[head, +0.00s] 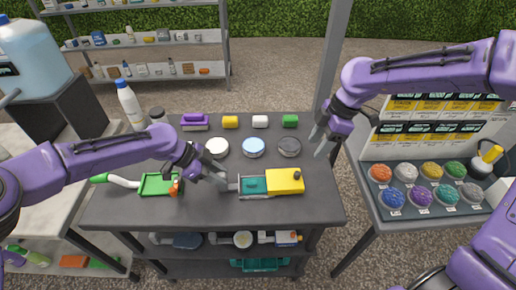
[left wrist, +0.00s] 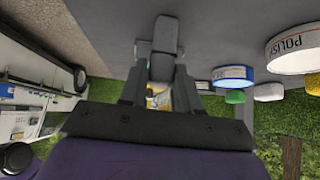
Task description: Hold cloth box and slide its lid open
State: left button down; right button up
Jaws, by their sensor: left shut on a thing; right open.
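The cloth box (head: 254,195) lies on the dark table top, with a pale grey body. Its left part shows teal inside, and a yellow lid (head: 283,187) with a black knob (head: 297,176) covers its right part. My left gripper (head: 231,184) is shut on the box's left end. In the left wrist view my left gripper's fingers (left wrist: 160,88) stand close together, with a small yellow and white patch between them; most of the box is hidden there. My right gripper (head: 322,138) is open and empty, above and right of the lid, apart from it.
Three round tins, white (head: 216,147), blue (head: 253,147) and dark (head: 289,147), stand behind the box. Small coloured blocks (head: 230,122) line the back. A green tray (head: 158,184) and a white bottle (head: 130,104) are left. Bare table lies in front of the box.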

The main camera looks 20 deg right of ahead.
dwell(0.4)
pick_arm(q)
jog(key=c, duration=0.7)
grip_release()
jog(key=shift+c, duration=0.2)
